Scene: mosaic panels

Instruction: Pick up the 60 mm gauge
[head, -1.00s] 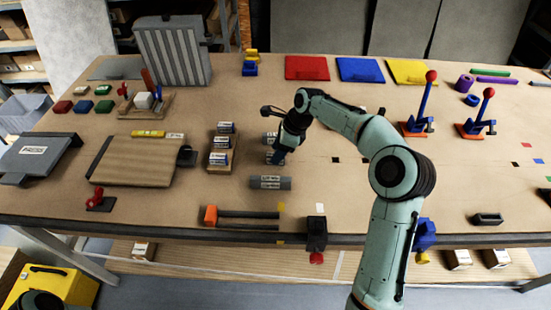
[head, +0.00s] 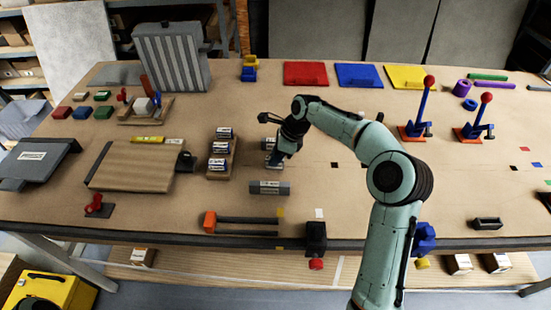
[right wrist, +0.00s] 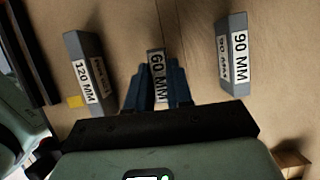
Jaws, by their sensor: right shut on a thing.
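The 60 mm gauge (right wrist: 158,68) is a short grey block with a white "60 MM" label. In the right wrist view it sits between the two blue fingers of my right gripper (right wrist: 158,85), which is shut on it. In the head view my right gripper (head: 275,160) points down at the middle of the table and mostly hides the gauge. The 120 mm gauge (right wrist: 85,75) lies apart to its left in the wrist view, and the 90 mm gauge (right wrist: 232,55) to its right. In the head view the 120 mm gauge (head: 270,188) lies nearer the front edge. My left gripper is not in view.
A wooden rack (head: 220,160) with several labelled blocks stands just left of my right gripper. A long slotted fixture with an orange end (head: 210,222) lies near the front edge. Two red-knobbed levers (head: 413,130) stand to the right. The table between is mostly clear.

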